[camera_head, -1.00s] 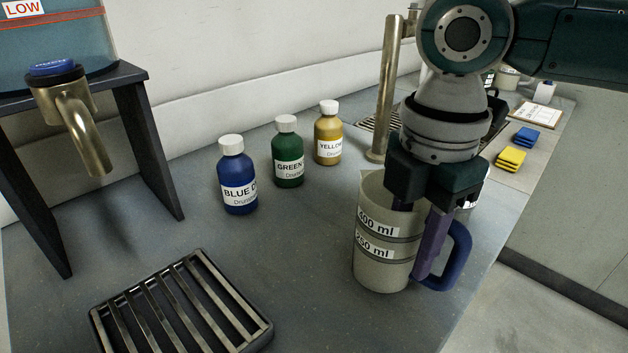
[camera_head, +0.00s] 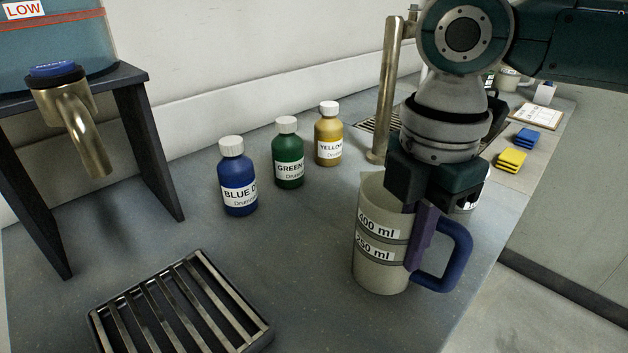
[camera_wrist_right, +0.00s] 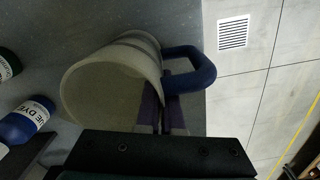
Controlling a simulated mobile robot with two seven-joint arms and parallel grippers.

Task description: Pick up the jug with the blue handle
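The jug (camera_head: 378,265) is a pale, translucent measuring jug with 400 ml and 250 ml labels and a blue handle (camera_head: 460,255). It stands upright on the grey counter near its right edge. My right gripper (camera_head: 422,235) points down at the jug's handle side, its purple fingers shut on the jug's wall, one inside and one outside. In the right wrist view the fingers (camera_wrist_right: 162,112) pinch the rim beside the blue handle (camera_wrist_right: 193,72), and the jug (camera_wrist_right: 100,85) looks empty. My left gripper is out of view.
Blue (camera_head: 238,178), green (camera_head: 289,155) and yellow (camera_head: 328,135) dye bottles stand left of the jug. A slatted drain tray (camera_head: 180,310) lies at the front. A tank stand with a tap (camera_head: 80,125) is at left. Sponges (camera_head: 511,160) lie at right.

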